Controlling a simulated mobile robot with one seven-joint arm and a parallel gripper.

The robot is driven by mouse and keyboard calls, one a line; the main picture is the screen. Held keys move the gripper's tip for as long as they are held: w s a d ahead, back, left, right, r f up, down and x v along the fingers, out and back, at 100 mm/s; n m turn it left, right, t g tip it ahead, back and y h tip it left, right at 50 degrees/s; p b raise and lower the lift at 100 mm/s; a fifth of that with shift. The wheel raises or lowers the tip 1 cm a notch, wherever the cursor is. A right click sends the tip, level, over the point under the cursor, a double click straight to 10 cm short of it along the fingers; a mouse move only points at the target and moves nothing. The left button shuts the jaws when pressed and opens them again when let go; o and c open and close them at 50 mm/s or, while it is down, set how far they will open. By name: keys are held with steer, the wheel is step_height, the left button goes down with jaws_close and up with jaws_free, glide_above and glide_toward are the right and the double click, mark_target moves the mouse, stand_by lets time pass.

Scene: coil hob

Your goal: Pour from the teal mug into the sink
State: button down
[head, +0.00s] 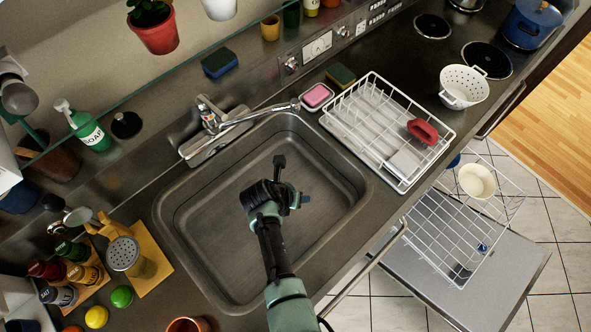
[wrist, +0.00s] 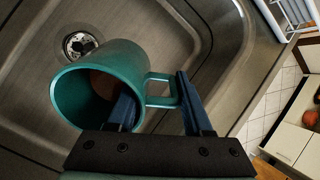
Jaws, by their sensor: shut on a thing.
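The teal mug (wrist: 115,58) is held by my gripper (wrist: 155,88) over the sink basin (wrist: 40,95) in the wrist view. One finger overlaps the mug's open mouth and the other is past the handle (wrist: 160,76), so the handle side lies between them. The mouth faces toward the wrist camera, and something brown shows inside. I cannot tell its exact tilt or whether anything is flowing out. In the head view my gripper (head: 284,186) is above the middle of the sink basin (head: 215,245); the mug cannot be clearly picked out there.
The drain (wrist: 80,44) shows beyond the mug. The faucet spout (head: 265,112) reaches over the sink's back edge. A white dish rack (head: 345,135) stands right of the sink, and bottles with a wooden rack (head: 150,265) stand left. The basin around my gripper is clear.

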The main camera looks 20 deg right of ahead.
steer(key=a+t+h+b, duration=0.1)
steer(key=h+b, duration=0.1)
steer(key=b, duration=0.1)
steer(key=s+a+h+b, duration=0.1)
steer(key=h+b, duration=0.1)
steer(key=b, duration=0.1)
steer(key=a+t+h+b, duration=0.1)
steer(key=h+b, duration=0.1)
steer(key=b, duration=0.2)
steer(key=shift+s+a+f+t, duration=0.2)
steer(key=shift+t, duration=0.1)
stand_by(0.4)
steer(key=shift+f, duration=0.1)
steer(key=shift+s+a+r+t+h+b, duration=0.1)
steer(key=shift+a+r+t+h+b, duration=0.25)
steer(key=shift+h, duration=0.35)
steer(key=shift+r, duration=0.1)
steer(key=shift+s+a+r+t+h+b, duration=0.15)
steer(key=shift+r+t+h+b, duration=0.25)
steer(key=shift+h, duration=0.3)
